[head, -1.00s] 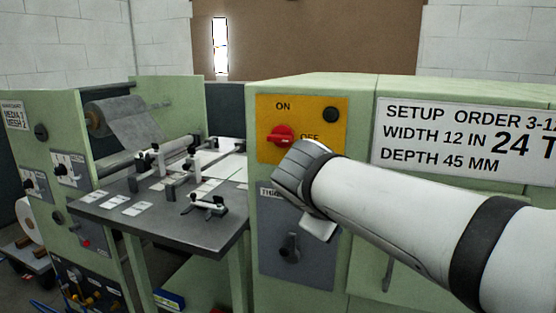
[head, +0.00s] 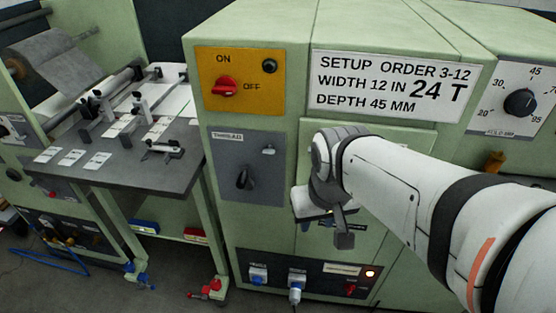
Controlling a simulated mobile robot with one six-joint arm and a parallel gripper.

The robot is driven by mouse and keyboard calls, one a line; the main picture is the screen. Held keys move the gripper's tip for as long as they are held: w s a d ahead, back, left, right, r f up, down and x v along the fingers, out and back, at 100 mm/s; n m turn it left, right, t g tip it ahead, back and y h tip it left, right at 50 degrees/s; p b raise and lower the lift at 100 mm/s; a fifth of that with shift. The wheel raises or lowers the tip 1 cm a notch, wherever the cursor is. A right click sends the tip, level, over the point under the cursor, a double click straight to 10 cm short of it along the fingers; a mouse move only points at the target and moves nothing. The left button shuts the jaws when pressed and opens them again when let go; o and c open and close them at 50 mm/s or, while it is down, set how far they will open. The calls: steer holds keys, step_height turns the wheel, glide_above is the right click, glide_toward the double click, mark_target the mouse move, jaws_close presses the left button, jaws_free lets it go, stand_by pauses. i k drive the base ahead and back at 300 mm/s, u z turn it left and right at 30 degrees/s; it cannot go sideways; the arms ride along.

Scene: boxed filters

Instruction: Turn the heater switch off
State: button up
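A red rotary switch (head: 225,88) sits on a yellow panel (head: 206,66) marked ON above and OFF to its right. Its handle lies roughly sideways. On the low dark panel (head: 332,280) there is a small red switch (head: 351,289) below a lit orange lamp (head: 370,274). The small labels there are unreadable, and I cannot tell which switch is the heater's. My gripper (head: 327,232) hangs in front of the green cabinet, above the low panel and right of the knob panel, apart from both red switches as far as I see. Its finger gap is unclear.
A grey panel (head: 265,190) holds a black knob (head: 243,179). Two plugs (head: 258,275) (head: 295,285) sit in the low panel, one trailing a cable. A grey work table (head: 120,175) stands left. A dial (head: 520,102) is at the right.

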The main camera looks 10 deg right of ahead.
mark_target(350, 287)
steer(key=z, duration=1.4)
steer(key=k, duration=0.95)
steer(key=u, duration=0.2)
steer(key=i, duration=0.95)
steer(key=z, duration=0.1)
